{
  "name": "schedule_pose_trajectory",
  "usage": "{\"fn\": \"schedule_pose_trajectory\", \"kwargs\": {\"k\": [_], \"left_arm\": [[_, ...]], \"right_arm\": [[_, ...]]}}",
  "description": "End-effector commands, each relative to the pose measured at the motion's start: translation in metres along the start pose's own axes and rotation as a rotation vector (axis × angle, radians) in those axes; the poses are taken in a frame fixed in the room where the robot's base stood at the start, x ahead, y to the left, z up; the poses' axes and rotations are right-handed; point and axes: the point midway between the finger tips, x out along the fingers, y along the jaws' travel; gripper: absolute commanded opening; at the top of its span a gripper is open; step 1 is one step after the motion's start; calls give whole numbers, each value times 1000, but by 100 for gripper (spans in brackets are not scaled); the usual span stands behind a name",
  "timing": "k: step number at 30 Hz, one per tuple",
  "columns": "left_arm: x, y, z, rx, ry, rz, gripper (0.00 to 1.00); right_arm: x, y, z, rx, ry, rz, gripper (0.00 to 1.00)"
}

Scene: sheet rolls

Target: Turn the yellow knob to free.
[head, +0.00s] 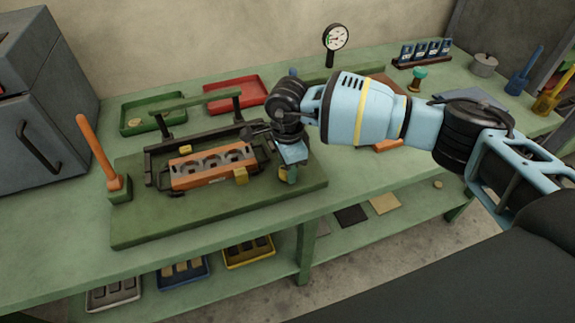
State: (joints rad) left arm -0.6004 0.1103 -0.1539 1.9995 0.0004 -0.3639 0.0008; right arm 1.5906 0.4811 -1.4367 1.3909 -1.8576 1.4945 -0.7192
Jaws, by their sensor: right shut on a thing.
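The yellow knob (292,174) shows only in part, at the right end of the green base plate (200,222). My right gripper (290,168) points down there and is shut on it, with the fingers and light-blue hand hiding most of it. Which way the knob is turned cannot be told. Left of the gripper, an orange block (195,178) with round hollows sits in a dark fixture on the plate. Small yellow blocks stand at its front (240,175) and back (186,149). My left gripper is not in view.
An orange lever (97,150) stands at the plate's left end. Behind are a green tray (135,108), a red tray (225,91) and a dial gauge (335,38). A grey cabinet (50,75) stands at the left. The bench front (60,245) is clear.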

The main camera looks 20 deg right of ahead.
Motion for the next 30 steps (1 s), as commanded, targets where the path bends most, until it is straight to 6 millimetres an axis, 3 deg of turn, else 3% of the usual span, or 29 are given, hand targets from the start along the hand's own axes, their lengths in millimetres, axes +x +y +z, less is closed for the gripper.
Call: {"fn": "schedule_pose_trajectory", "kwargs": {"k": [6,7,12,22,30], "left_arm": [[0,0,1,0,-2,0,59],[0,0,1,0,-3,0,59],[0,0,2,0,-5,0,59],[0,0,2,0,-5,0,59],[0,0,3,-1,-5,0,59]], "right_arm": [[-1,0,0,-3,-1,-2,15],[-1,0,0,-3,-1,-2,40],[-1,0,0,-2,-1,-1,59],[-5,0,0,-1,-1,-2,59],[-44,-1,0,-2,-1,-5,59]]}}
